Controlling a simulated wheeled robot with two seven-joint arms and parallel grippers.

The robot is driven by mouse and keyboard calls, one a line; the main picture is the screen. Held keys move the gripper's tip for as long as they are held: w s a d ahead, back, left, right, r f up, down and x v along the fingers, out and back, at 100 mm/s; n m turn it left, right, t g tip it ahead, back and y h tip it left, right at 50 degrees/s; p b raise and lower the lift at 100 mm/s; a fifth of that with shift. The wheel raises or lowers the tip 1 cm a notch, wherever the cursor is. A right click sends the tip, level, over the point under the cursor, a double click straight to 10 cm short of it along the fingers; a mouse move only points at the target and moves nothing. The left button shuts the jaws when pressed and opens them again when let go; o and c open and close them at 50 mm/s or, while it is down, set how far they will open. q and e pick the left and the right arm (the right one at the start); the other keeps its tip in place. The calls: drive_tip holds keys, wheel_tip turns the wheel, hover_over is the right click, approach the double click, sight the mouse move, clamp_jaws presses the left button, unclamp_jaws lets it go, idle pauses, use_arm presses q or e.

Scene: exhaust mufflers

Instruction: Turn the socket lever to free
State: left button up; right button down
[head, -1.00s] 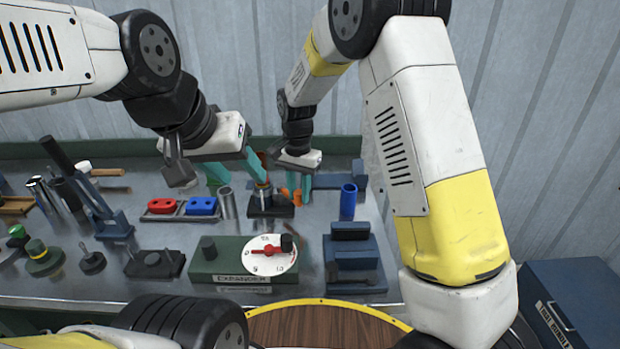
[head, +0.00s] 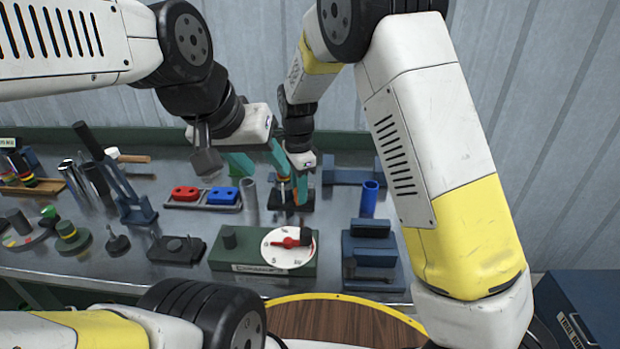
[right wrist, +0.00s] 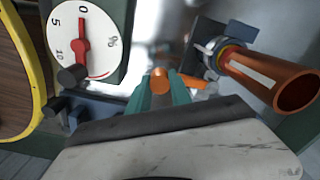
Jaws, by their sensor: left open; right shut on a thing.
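The socket (right wrist: 212,48) stands on a dark base (head: 278,202), with a copper-coloured tube (right wrist: 268,78) in it. Its orange lever (right wrist: 196,82) reaches from beside the socket to a round knob between my right fingertips. My right gripper (right wrist: 160,86) is shut on this lever; in the head view the right gripper (head: 299,190) is just right of the socket and partly hides the lever. My left gripper (head: 262,162) is open, above and slightly left of the socket. Its teal fingers partly hide the tube top, and I see nothing held in them.
The green expander block (head: 232,258) with a white dial (head: 276,256) and red pointer stands in front. A blue tube (head: 369,198) and blue fixture (head: 372,255) stand to the right. A grey tube (head: 249,202) and a tray with red and blue pieces (head: 203,206) stand left.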

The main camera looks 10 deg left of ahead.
drive_tip(key=shift+a, duration=0.15)
drive_tip(key=c, duration=1.2)
unclamp_jaws()
drive_tip(key=shift+o, duration=0.2)
wheel_tip(320, 180, up, 8)
drive_tip(key=shift+f, duration=0.15)
